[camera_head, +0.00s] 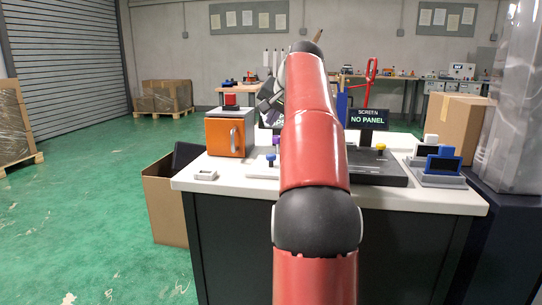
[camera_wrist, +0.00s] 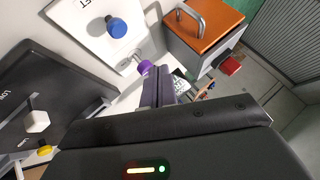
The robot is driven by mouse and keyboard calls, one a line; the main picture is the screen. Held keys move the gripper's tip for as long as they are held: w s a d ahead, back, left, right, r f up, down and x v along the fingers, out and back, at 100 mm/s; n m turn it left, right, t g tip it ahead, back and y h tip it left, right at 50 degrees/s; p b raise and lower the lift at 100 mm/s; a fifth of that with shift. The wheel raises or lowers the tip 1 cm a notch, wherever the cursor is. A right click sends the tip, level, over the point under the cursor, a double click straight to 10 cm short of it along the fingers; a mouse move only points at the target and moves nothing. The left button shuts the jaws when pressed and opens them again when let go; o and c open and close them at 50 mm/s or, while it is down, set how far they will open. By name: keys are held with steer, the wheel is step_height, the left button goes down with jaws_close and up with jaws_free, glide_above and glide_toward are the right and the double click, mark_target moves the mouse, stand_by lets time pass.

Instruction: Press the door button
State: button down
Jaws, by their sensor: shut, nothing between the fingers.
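A grey box with an orange door (camera_head: 225,137) and a metal handle stands at the back left of the white counter. A red button (camera_head: 231,99) sits on its top. In the wrist view the orange door (camera_wrist: 207,22) is at the upper right, and the red button (camera_wrist: 231,66) is to the right of my fingers, apart from them. My gripper (camera_head: 268,100) is raised just right of the box, partly hidden behind my red arm. In the wrist view its fingers (camera_wrist: 158,86) are together and empty.
A purple knob (camera_wrist: 145,68) and a blue knob (camera_wrist: 117,27) stand on a white panel near my fingers. A dark panel (camera_wrist: 50,105) has white and yellow knobs. A screen (camera_head: 367,117) reads "NO PANEL". A small white tray (camera_head: 205,175) lies at the counter's front left.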

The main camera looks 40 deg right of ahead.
mark_target(272, 156)
step_height(272, 156, down, 7)
steer(key=b, duration=0.3)
steer(key=shift+r+b, duration=0.15)
steer(key=shift+b, duration=0.15)
stand_by(1.7)
steer(key=shift+f, duration=0.4)
steer(key=shift+f+b, duration=0.6)
stand_by(0.6)
stand_by(0.4)
steer(key=shift+r+p, duration=1.05)
steer(key=shift+p, duration=0.1)
step_height(272, 156, up, 3)
steer(key=p, duration=0.3)
steer(key=shift+r, duration=0.95)
